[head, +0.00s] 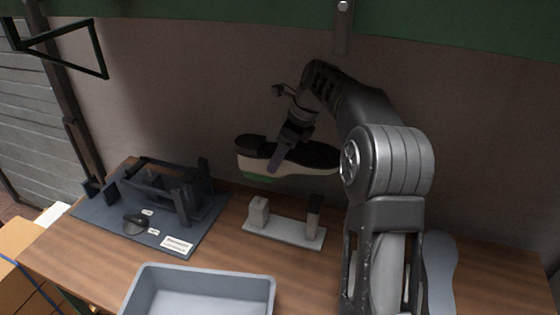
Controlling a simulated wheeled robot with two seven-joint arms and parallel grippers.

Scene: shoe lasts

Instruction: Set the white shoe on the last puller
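The white shoe (256,166) is in the air over the back of the table, with its black sole facing up and a small green patch low at its left end. My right gripper (278,160) reaches it from above, with a finger across the shoe's side; it appears shut on the shoe. The far finger is hidden. Below the shoe, apart from it, stands a pale base (284,232) with a light block and a dark post. A dark blue-grey frame device (165,187) stands at the left. I cannot tell which one is the last puller. My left gripper is out of view.
The frame device is on a blue-grey mat (210,232) with a dark mouse-shaped object (136,223) and small white labels. An empty-looking grey bin (262,285) is at the front. A grey flat piece (440,270) lies at right, partly behind my arm. Bare wood shows between bin and pale base.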

